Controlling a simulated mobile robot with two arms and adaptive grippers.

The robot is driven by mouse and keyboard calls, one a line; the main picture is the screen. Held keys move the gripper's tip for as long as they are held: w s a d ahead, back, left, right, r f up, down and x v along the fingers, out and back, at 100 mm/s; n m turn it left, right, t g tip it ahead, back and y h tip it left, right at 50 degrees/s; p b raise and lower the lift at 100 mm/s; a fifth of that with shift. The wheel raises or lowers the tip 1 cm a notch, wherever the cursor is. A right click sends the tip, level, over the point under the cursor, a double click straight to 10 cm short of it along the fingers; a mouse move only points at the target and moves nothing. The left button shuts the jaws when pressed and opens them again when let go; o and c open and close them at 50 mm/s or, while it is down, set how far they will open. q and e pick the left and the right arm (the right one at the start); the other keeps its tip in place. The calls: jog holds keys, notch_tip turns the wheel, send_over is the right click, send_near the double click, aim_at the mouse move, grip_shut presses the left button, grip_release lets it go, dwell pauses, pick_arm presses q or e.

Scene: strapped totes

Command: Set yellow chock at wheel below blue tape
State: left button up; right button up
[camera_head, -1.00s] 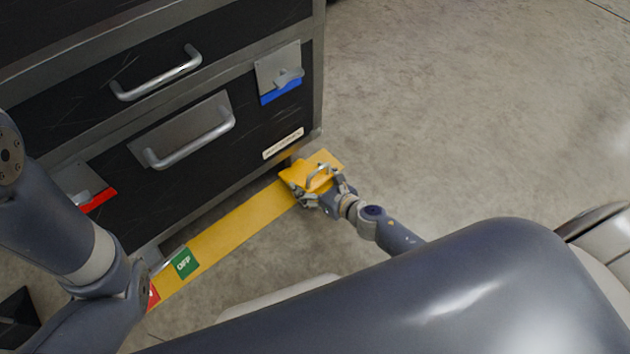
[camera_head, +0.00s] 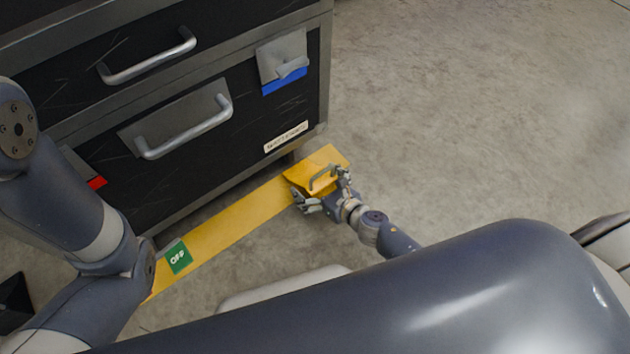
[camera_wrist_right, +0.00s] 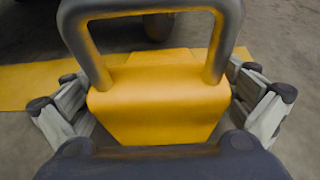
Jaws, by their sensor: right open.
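The yellow chock (camera_head: 298,179) with a grey handle sits on the floor at the cabinet's near right corner, below the blue tape (camera_head: 285,82). A dark wheel (camera_wrist_right: 158,25) shows behind the chock's handle in the wrist view; whether they touch I cannot tell. My right gripper (camera_head: 322,187) is open at the chock's near side. In the right wrist view the chock (camera_wrist_right: 160,105) lies between its spread fingers, with small gaps on both sides. My left arm comes in at the left; its gripper is not visible.
The black cabinet (camera_head: 215,165) has metal handles and a red tape (camera_head: 97,183) at its left. A yellow floor strip (camera_head: 235,222) with a green OFF label (camera_head: 178,257) runs along its base. Concrete floor (camera_head: 470,120) to the right is clear.

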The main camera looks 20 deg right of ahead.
jog(key=shift+r, duration=0.1)
jog(key=shift+s, duration=0.15)
jog(key=p+v, duration=0.1)
jog(key=v, duration=1)
jog(key=shift+s+d+r+p, duration=0.15)
jog(key=shift+s+p, duration=0.15)
jog(key=shift+p, duration=0.1)
